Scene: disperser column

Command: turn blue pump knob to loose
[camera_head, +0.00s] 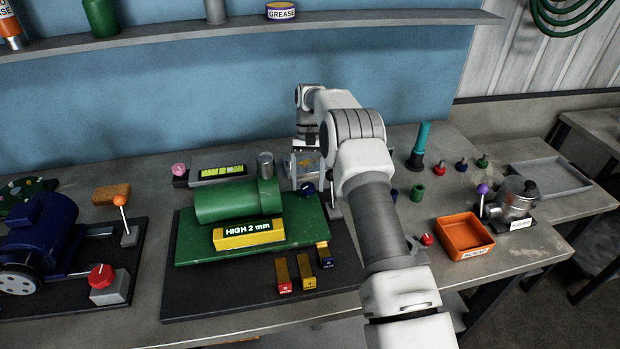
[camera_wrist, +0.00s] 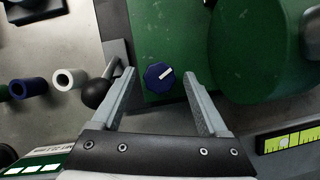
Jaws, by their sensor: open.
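The blue pump knob (camera_wrist: 158,76) is a faceted dial with a white pointer mark slanting up to the right in the wrist view. It sits on a green base plate (camera_wrist: 150,30) beside a large green cylinder. In the head view the knob (camera_head: 308,189) is small, at the cylinder's right end. My gripper (camera_wrist: 159,80) is open and empty in the wrist view, with one finger on each side of the knob and gaps to both. Whether the fingertips are level with the knob or above it is unclear. In the head view my arm partly hides this area.
The green cylinder (camera_head: 225,202) and a yellow "HIGH 2 mm" block (camera_head: 249,233) lie left of the knob. A black ball (camera_wrist: 95,93) on a lever is close to my left finger in the wrist view. An orange tray (camera_head: 464,236) stands to the right.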

